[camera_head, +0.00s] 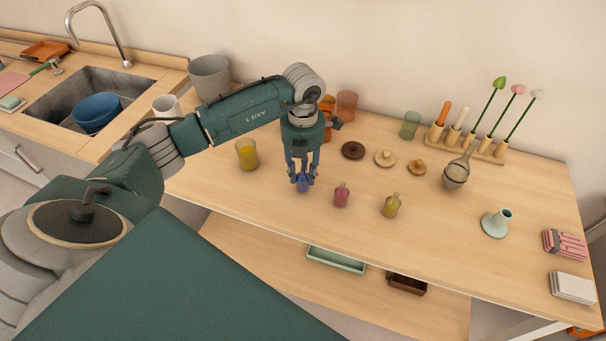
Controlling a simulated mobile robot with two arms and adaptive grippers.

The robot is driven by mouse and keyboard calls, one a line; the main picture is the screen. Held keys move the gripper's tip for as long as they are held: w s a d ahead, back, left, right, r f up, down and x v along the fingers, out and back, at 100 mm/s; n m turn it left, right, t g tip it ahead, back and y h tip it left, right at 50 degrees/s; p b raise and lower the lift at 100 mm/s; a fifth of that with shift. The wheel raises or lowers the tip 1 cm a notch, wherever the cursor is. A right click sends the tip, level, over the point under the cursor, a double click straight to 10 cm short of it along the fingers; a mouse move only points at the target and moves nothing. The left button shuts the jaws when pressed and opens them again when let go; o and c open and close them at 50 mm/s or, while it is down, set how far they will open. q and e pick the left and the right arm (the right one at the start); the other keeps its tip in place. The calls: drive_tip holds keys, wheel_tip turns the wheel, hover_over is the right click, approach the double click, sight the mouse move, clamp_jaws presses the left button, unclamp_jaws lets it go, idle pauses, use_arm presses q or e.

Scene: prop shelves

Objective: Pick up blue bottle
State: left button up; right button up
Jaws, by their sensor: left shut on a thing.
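The blue bottle (303,184) is a small dark-blue bottle near the front edge of the wooden table (440,230). My left gripper (302,176) points down from above and is shut on the blue bottle, with its fingers on either side. The fingers hide the bottle's upper part. I cannot tell whether its base touches the table. A pink bottle (341,196) and a yellow-green bottle (391,206) stand to its right, apart from the gripper. My right gripper is not in view.
A yellow glass (247,154) stands left of the gripper. Behind are orange cups (346,104), round lids (385,158), a green glass (410,124) and a rack with flowers (466,145). A strainer (456,174) lies to the right.

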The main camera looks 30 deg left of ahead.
use_arm(q)
wheel_tip(320, 180, up, 19)
drive_tip(key=b, duration=0.2)
idle(0.6)
